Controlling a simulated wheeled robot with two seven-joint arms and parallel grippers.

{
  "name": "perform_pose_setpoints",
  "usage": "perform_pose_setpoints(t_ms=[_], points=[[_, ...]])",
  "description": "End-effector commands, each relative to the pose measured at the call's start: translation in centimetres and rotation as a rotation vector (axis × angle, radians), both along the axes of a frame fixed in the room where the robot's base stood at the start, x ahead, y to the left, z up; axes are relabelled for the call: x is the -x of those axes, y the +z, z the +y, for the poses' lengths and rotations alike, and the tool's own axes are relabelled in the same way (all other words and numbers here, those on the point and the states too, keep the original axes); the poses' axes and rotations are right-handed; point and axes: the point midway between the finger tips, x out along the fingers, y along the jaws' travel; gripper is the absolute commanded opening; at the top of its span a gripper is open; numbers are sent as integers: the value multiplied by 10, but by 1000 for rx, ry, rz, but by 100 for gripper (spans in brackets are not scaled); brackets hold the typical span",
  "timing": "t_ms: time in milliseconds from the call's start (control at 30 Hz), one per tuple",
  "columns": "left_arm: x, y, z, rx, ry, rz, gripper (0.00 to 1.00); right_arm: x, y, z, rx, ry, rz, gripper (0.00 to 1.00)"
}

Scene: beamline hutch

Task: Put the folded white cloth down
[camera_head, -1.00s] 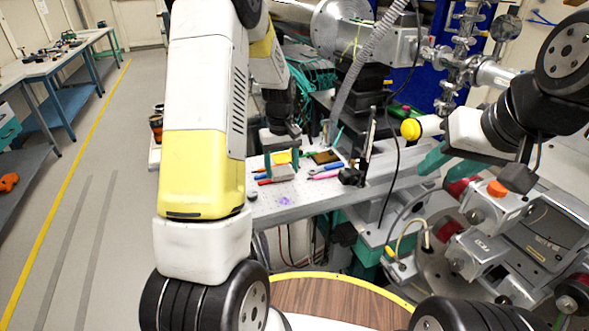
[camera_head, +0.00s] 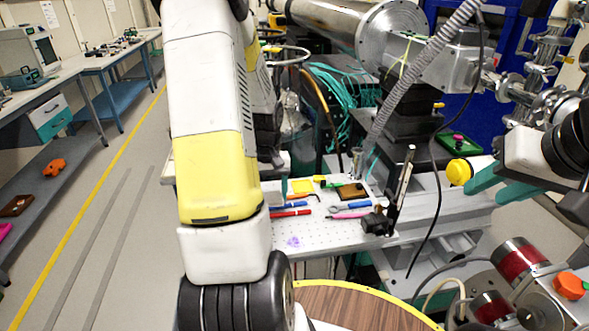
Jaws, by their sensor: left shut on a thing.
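My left gripper (camera_head: 280,172) is mostly hidden behind my own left arm, at the left end of the perforated board (camera_head: 330,232). One teal finger shows beside the arm. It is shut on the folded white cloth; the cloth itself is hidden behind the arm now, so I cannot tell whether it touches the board. My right gripper (camera_head: 503,185) is at the right, with its teal fingers apart and nothing seen between them, near a yellow knob (camera_head: 459,172).
On the board lie red (camera_head: 290,213) and blue pens, a pink marker (camera_head: 348,216), a wrench, a yellow item (camera_head: 301,186) and a brown block (camera_head: 351,192). A dark post stand (camera_head: 378,222) is at its right. A round wooden table (camera_head: 350,308) is in front.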

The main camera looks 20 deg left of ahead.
Motion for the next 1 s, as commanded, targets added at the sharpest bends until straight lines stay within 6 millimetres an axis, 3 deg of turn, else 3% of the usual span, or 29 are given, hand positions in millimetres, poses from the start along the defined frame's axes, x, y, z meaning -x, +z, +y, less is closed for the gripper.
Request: perform_pose_setpoints(t_ms=[200,433,633,900,1000], points=[[-57,-7,24,0,1,-1,25,0,0,0,0,0,1,38],[-102,-11,42,0,1,0,25,0,0,0,0,0,1,38],[-113,-14,47,1,1,2,25,0,0,0,0,0,1,38],[-112,-46,47,1,2,2,25,0,0,0,0,0,1,38],[-113,-47,47,1,1,1,25,0,0,0,0,0,1,38]])
